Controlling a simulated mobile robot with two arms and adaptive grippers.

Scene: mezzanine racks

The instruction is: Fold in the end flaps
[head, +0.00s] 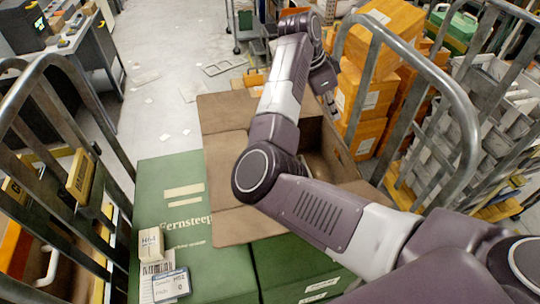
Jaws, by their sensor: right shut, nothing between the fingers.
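An open carton (330,143) with brown inner walls stands in the middle, partly hidden behind my right arm. Brown flaps lie folded outward: one at the far left (223,112), one on the left side (228,158) and one at the near side (240,227). The carton's interior shows only in part. My right gripper (331,100) is at the far side of the carton, pointing down, shut and empty; I cannot tell whether it touches a flap. My left gripper is not in view.
A green carton top (180,212) with labels lies at the left, and green surface continues in front. Metal rails (75,130) stand at the left and another rail (440,85) at the right. Orange boxes (375,85) are stacked behind the right rail. Scraps litter the floor.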

